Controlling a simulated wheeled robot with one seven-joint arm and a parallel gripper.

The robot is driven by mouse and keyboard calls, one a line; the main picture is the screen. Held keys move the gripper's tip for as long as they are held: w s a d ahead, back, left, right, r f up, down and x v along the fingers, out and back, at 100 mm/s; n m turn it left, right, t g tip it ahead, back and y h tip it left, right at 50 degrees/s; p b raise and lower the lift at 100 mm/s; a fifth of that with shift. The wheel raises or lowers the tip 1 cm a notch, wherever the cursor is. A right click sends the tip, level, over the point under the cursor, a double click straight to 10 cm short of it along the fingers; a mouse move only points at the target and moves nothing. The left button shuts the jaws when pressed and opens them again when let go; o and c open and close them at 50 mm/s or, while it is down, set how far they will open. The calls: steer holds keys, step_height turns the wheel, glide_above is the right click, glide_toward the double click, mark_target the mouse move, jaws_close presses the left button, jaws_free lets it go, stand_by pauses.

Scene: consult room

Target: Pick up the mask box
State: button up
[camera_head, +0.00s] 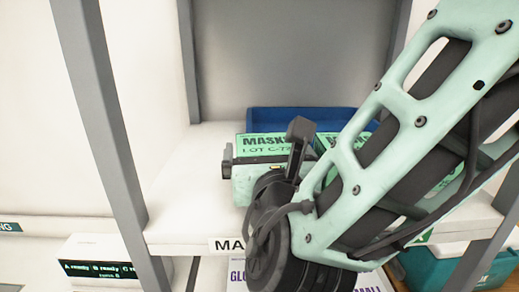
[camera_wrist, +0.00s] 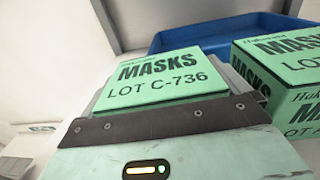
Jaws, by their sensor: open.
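The mask box (camera_head: 262,142) is a pale green carton with black "MASKS" and "LOT C-7" lettering, resting on a white shelf (camera_head: 180,195). In the wrist view the mask box (camera_wrist: 165,82) reads "LOT C-736" and lies straight ahead, its near side hidden by my gripper. My gripper (camera_head: 264,158) is open at the front of this box, with one dark finger toward its left and one toward its right. Whether the fingers touch the box cannot be told. The fingertips do not show clearly in the wrist view.
A second green mask box (camera_wrist: 290,55) stands close on the right. A blue bin (camera_wrist: 215,35) is behind both. Grey shelf posts (camera_head: 100,110) flank the bay. Lower down are a white box with a dark display (camera_head: 100,268), a glove box (camera_head: 237,278) and a teal container (camera_head: 455,270).

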steer(key=shift+s, duration=0.15)
steer(key=shift+c, duration=0.7)
steer(key=c, duration=0.7)
steer(key=shift+r, duration=0.15)
